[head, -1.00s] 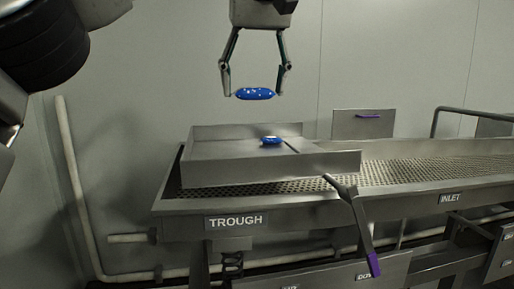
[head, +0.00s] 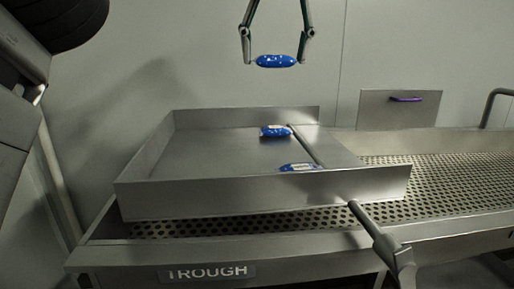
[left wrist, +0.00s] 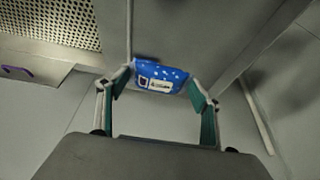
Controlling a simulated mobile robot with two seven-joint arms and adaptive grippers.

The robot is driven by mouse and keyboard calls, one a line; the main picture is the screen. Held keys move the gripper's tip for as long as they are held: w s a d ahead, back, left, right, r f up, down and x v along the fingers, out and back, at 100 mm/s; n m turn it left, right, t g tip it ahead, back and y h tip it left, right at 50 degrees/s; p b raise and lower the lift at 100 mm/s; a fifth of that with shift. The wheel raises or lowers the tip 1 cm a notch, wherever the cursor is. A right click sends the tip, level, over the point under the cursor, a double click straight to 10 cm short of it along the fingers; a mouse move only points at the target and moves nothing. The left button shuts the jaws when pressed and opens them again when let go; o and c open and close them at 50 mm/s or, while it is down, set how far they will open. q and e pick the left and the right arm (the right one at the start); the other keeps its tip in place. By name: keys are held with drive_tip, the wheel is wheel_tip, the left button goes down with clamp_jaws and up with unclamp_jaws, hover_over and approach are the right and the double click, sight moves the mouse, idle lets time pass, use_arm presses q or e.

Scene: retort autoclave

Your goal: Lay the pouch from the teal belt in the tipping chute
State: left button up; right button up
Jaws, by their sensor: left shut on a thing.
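My left gripper (head: 276,56) is shut on a blue pouch with white specks (head: 276,62), held level in the air above and behind the tray. In the left wrist view this pouch (left wrist: 160,77) sits between the two fingertips, a white label on its face. The shallow steel tray, which looks like the tipping chute (head: 230,193), sits over the trough. Two other blue pouches lie inside it: one near the back (head: 275,131), one near the front wall (head: 299,167), partly hidden by that wall. No teal belt shows. My right gripper is not in view.
The tray has raised walls and a seam near its right side. A lever (head: 378,237) juts from its front right. A perforated bed (head: 450,178) runs right. A panel with a purple handle (head: 405,99) stands behind. The tray's left half is bare.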

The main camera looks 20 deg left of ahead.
sight(271, 158)
use_arm(q)
wheel_tip(271, 158, down, 20)
drive_tip(key=shift+r, duration=0.15)
idle(0.4)
drive_tip(key=o, duration=1.1)
drive_tip(key=v, duration=1.2)
